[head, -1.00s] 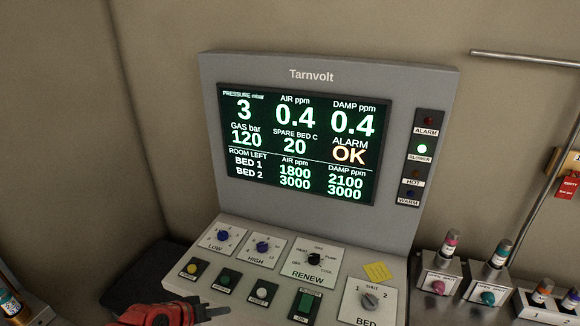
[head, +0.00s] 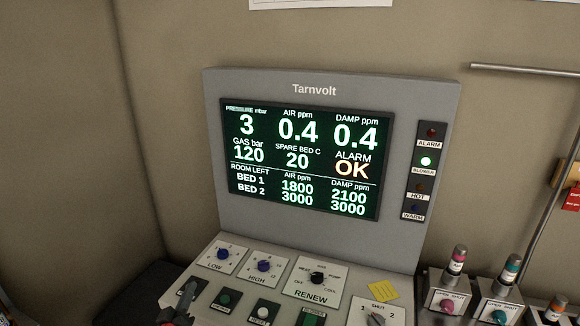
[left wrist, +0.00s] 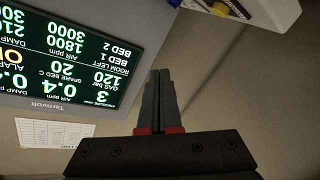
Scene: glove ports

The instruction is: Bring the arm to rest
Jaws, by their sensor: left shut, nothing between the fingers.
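My left gripper (head: 187,297) shows at the bottom left of the head view, its dark fingers pointing up in front of the left end of the button row. In the left wrist view its fingers (left wrist: 160,88) are together with nothing between them. No contact with the console can be made out. The grey Tarnvolt panel (head: 328,232) stands behind, its lit screen (head: 300,160) reading ALARM OK. The screen also shows in the left wrist view (left wrist: 60,50), upside down. My right gripper is not in view.
The sloped console (head: 232,275) carries blue LOW and HIGH knobs, a black RENEW knob (head: 317,278) and several buttons. Capped vials (head: 457,262) stand in holders further right. A metal rail (head: 525,71) runs along the wall.

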